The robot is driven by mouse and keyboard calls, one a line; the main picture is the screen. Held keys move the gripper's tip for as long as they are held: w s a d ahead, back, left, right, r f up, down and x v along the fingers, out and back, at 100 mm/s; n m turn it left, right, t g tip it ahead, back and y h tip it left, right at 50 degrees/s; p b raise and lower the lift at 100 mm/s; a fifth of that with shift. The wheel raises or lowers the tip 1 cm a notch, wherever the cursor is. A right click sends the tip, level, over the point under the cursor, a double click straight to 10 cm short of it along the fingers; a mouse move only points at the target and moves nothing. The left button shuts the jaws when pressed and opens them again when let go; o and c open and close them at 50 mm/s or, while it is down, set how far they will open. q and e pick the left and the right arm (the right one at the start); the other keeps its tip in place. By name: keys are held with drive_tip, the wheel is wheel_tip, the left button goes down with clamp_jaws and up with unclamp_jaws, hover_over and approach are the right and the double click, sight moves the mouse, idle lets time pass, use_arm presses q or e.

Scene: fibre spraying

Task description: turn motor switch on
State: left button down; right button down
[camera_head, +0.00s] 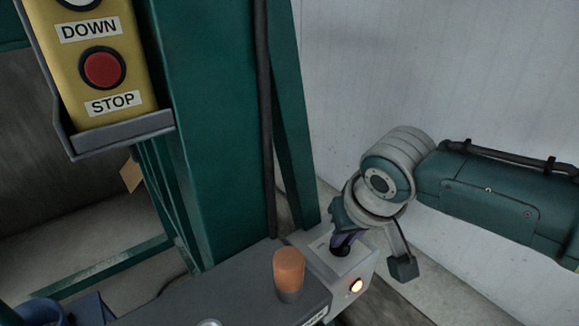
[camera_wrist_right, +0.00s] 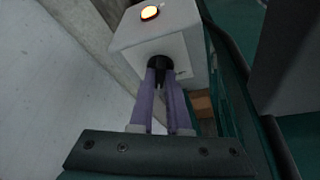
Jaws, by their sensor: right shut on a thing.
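A light grey switch box (camera_head: 358,266) stands at the lower middle right of the head view; it also shows in the right wrist view (camera_wrist_right: 186,42). It carries a black switch knob (camera_wrist_right: 160,62) and a lit orange-yellow lamp (camera_head: 356,286), which also glows in the right wrist view (camera_wrist_right: 149,13). My right gripper (camera_head: 343,243) has its purple fingers (camera_wrist_right: 161,80) closed around the black knob. The fingertips partly hide the knob, and I cannot tell its exact turn position. My left gripper is not in view.
A yellow control panel (camera_head: 88,72) with a red STOP button (camera_head: 102,68) hangs at upper left. A green post (camera_head: 215,130) stands beside it. An orange-topped cylinder (camera_head: 289,266) stands on a grey surface (camera_head: 235,288) left of the box. A pale wall (camera_head: 450,70) rises behind.

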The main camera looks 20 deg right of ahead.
drive_tip(key=shift+a+r+m+h+p, duration=0.15)
drive_tip(key=shift+m+h+p, duration=0.15)
drive_tip(key=shift+m, duration=0.5)
drive_tip(key=c, duration=0.9)
unclamp_jaws()
drive_tip(key=p+v, duration=0.4)
drive_tip(key=v, duration=0.5)
drive_tip(key=shift+s+r+p, duration=0.1)
drive_tip(key=shift+r+p, duration=0.2)
drive_tip(key=shift+p, duration=0.05)
